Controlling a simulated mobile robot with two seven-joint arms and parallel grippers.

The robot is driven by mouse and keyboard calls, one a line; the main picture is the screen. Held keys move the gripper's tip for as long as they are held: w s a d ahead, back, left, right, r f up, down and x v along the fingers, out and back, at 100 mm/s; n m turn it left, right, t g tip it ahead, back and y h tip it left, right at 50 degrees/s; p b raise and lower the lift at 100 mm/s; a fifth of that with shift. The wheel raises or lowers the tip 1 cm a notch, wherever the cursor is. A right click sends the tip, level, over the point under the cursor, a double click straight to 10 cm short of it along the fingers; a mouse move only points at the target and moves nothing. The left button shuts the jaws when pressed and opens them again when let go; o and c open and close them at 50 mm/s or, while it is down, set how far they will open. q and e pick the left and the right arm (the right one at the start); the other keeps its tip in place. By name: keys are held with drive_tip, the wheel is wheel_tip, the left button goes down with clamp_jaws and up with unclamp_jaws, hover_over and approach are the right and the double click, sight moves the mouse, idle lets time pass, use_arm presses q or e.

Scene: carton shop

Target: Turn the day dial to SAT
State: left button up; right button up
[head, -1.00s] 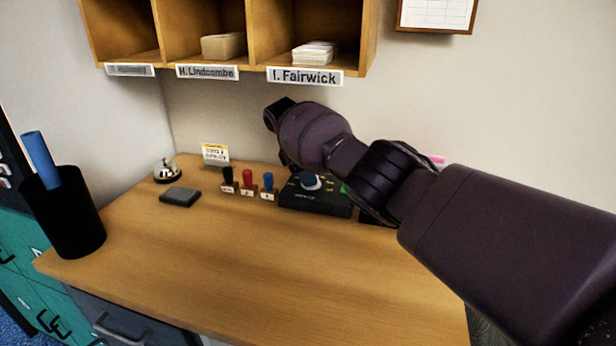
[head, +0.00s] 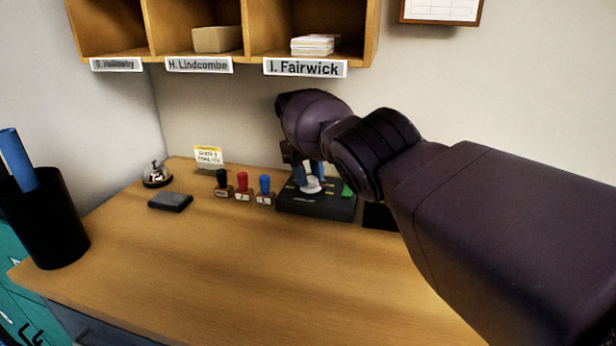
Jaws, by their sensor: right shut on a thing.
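The day dial is a knob (head: 311,186) with a pale front on a dark box (head: 318,207) at the back of the desk. My right gripper (head: 310,178) comes down over the box from above, with its blue-grey fingers at the knob's sides, and is shut on the knob. The lettering around the knob is too small and too covered to read, so I cannot tell which day it points to. A green patch (head: 347,191) shows at the box's right. My left gripper is not in view.
Three stamps with black (head: 222,179), red (head: 242,181) and blue (head: 265,184) handles stand left of the box. A bell (head: 157,176), a dark pad (head: 171,201) and a black pen cup (head: 45,225) are further left. Pigeonholes (head: 215,65) hang above. The desk's front (head: 215,265) is clear.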

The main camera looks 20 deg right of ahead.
drive_tip(key=shift+f+m+y, duration=0.2)
drive_tip(key=shift+m+y, duration=0.2)
drive_tip(key=shift+m, duration=1)
drive_tip(key=shift+d+m+y, duration=0.1)
drive_tip(key=shift+m+y, duration=0.4)
drive_tip(key=shift+m, duration=0.8)
drive_tip(key=o, duration=0.9)
drive_tip(key=shift+r, duration=0.15)
